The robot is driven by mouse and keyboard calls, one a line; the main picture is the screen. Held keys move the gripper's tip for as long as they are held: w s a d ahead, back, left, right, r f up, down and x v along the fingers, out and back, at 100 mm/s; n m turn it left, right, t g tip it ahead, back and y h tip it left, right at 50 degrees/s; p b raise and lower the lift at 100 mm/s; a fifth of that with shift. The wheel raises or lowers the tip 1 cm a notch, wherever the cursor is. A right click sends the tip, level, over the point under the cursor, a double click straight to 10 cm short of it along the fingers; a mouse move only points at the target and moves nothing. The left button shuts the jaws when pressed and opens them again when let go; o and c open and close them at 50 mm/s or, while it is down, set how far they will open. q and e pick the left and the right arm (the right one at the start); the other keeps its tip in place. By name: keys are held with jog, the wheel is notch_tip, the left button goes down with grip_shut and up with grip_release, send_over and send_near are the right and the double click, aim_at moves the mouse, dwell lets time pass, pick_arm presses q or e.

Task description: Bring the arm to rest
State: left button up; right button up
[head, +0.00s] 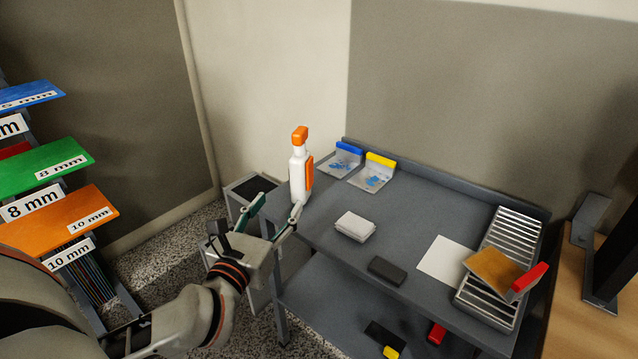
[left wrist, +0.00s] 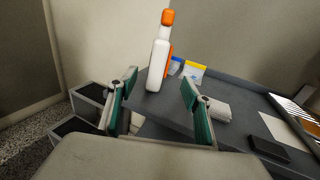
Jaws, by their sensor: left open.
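My left gripper (head: 270,218) is open and empty at the left front corner of the grey table. In the left wrist view its two fingers (left wrist: 158,92) stand wide apart with nothing between the pads. A white spray bottle with an orange top (head: 300,172) stands upright on the table's left end, just beyond the fingertips. It also shows in the left wrist view (left wrist: 159,55), beyond the fingers and apart from them. My left arm comes in from the lower left. My right gripper is not in view.
The grey table (head: 405,212) holds a white block (head: 354,226), a dark block (head: 387,270), a white sheet (head: 444,262), a slatted rack (head: 490,291) and two scraper-like tools (head: 370,177). A rack with coloured boards (head: 65,216) stands at left. Speckled floor (head: 170,267) lies between.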

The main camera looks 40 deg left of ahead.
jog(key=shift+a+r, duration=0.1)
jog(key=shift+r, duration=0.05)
